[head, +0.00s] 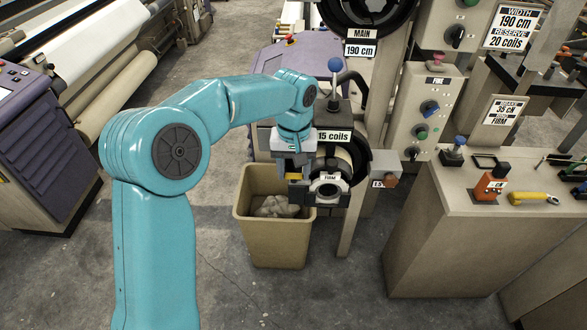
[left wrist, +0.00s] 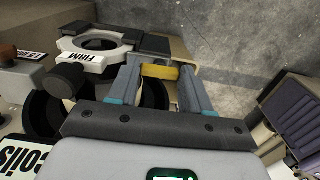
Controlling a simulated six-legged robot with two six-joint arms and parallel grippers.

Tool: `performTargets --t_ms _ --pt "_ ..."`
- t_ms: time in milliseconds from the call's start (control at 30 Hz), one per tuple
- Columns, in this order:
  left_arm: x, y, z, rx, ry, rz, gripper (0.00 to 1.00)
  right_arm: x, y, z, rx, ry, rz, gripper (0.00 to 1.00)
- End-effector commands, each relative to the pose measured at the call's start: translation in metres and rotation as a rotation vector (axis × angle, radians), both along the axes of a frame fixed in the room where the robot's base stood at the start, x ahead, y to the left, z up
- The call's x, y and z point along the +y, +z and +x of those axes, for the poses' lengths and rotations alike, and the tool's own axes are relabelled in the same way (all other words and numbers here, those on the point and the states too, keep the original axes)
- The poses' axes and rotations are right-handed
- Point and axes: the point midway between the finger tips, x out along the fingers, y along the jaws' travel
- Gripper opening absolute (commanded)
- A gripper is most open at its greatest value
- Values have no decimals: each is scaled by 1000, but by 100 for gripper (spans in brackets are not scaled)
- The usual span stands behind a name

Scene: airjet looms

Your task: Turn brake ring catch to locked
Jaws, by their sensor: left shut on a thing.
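My left gripper (head: 292,180) is at the left side of the brake ring (head: 328,192), a pale ring on a dark body with a FIRM label. In the left wrist view the ring (left wrist: 98,44) lies to the left of the fingers. The left gripper (left wrist: 160,72) is shut on a small yellow piece (left wrist: 160,71), which appears to be the catch. The piece spans between the two fingers beside the dark ring body. Its far end and its locked or unlocked position cannot be told. My right gripper is not in view.
A tan bin (head: 272,235) with grey waste stands below the gripper. A spool body labelled 15 coils (head: 333,136) and a blue-knobbed lever (head: 335,65) are just above. A switch panel (head: 425,110) and a tan console (head: 430,225) stand to the right.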

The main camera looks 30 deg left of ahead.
Motion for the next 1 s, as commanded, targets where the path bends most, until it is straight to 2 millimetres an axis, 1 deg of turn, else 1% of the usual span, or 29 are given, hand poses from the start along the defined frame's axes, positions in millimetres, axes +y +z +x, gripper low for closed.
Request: performTargets --t_ms 33,500,533,567,600,867,967,1000 --pt "2 4 4 -18 8 3 18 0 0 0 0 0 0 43" --pt "2 4 3 -18 19 4 18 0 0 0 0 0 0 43" --pt "2 4 3 -18 19 4 59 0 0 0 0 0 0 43" --pt "2 4 3 -16 19 4 68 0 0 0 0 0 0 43" --pt "2 3 3 -15 19 4 74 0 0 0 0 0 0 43" --pt "1 2 1 -8 17 2 74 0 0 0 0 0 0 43" --pt "1 7 1 -7 17 2 74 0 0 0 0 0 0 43" --pt "1 12 2 -9 17 2 74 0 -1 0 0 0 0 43"
